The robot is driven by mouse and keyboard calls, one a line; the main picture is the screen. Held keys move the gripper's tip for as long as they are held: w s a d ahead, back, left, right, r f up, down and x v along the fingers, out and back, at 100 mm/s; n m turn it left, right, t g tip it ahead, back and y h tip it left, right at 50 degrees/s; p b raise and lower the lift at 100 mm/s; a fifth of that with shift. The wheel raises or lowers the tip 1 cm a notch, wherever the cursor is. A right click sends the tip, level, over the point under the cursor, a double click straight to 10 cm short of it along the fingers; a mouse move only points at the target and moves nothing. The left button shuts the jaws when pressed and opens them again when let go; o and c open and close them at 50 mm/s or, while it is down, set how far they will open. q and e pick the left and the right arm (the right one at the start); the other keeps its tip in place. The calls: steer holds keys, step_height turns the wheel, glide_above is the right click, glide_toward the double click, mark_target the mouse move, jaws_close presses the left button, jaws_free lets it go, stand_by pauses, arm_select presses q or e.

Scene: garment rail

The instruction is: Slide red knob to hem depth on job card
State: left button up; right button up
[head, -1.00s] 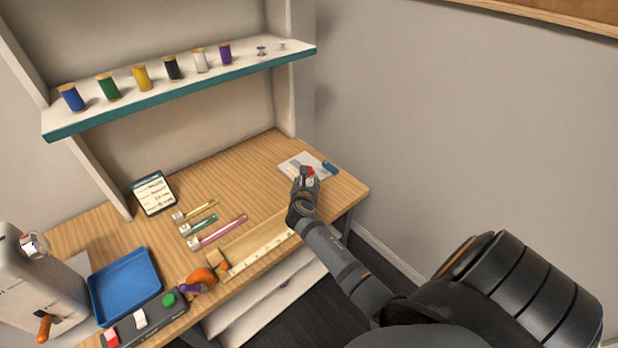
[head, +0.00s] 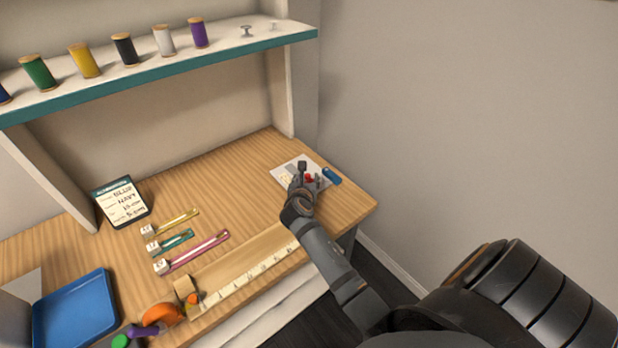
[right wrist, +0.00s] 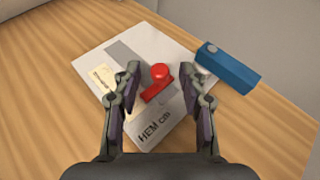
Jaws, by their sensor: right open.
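The hem gauge is a flat pale plate (head: 283,180) near the right end of the table; in the right wrist view the plate (right wrist: 150,137) reads "HEM cm" and has a grey slot. The red knob (right wrist: 160,72) stands on a red slider on it, and also shows in the head view (head: 308,177). My right gripper (right wrist: 160,76) is open, one finger on each side of the knob, with visible gaps. Its fingers (head: 311,174) are over the plate in the head view. The job card (head: 122,200) stands at the back left, its writing too small to read surely. My left gripper is out of view.
A blue block (right wrist: 228,67) lies at the plate's far right edge. Several gauges, one pink (head: 200,250), and a long ruler (head: 245,285) lie mid-table. A blue tray (head: 77,312) is at left. A shelf with thread spools (head: 123,50) is above the back.

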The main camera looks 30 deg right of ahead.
steer(key=shift+s+r, duration=0.1)
steer(key=shift+c, duration=1.2)
jaws_close()
